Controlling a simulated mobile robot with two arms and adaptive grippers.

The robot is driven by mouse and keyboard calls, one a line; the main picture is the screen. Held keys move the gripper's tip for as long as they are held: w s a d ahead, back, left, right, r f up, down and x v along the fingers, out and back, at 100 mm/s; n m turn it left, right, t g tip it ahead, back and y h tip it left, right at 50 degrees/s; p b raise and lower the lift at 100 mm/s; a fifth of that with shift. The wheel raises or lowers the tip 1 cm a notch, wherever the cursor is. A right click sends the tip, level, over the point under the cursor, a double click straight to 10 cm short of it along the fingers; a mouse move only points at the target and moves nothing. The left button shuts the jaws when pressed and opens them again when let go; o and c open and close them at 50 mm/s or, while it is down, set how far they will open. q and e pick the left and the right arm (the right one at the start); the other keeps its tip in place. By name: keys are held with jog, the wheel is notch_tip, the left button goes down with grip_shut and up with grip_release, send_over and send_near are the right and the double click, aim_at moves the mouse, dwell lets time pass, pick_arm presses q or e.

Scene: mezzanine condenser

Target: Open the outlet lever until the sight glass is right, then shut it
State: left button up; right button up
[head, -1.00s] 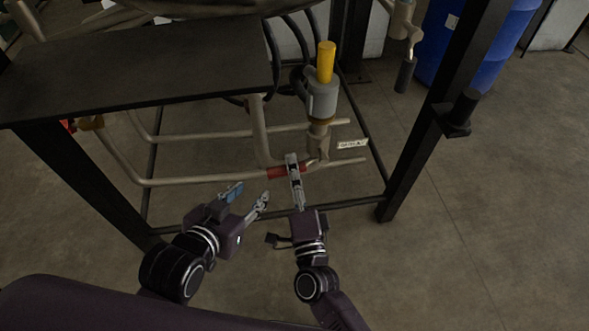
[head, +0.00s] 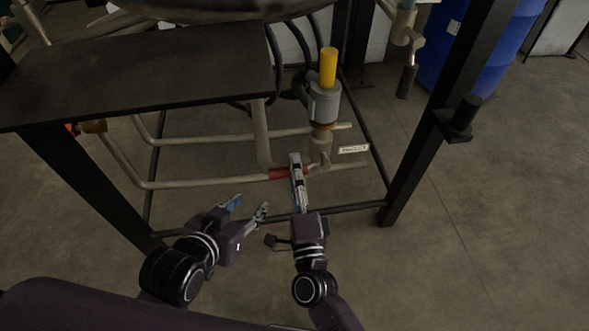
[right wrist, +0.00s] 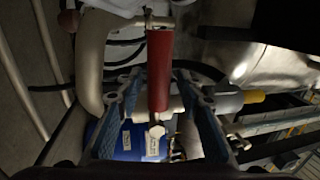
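The red lever (head: 279,174) sits on the lower pipework under the frame, lying roughly level in the head view. It also shows in the right wrist view (right wrist: 160,70), running down between the fingers. My right gripper (head: 296,160) is at the lever, its fingers on either side of it. In the right wrist view the gripper (right wrist: 160,105) has wide finger spacing, with gaps beside the lever. My left gripper (head: 252,202) is open and empty, left of the right one and short of the pipes. I cannot pick out the sight glass for certain.
A grey valve body with a yellow top (head: 328,68) stands just behind the lever, near a white tag (head: 353,149). A dark plate (head: 140,82) and black frame posts (head: 430,130) surround the pipes. A blue drum (head: 478,45) stands behind. Floor at right is clear.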

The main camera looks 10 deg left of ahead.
jog(key=v, duration=1.2)
dwell(0.5)
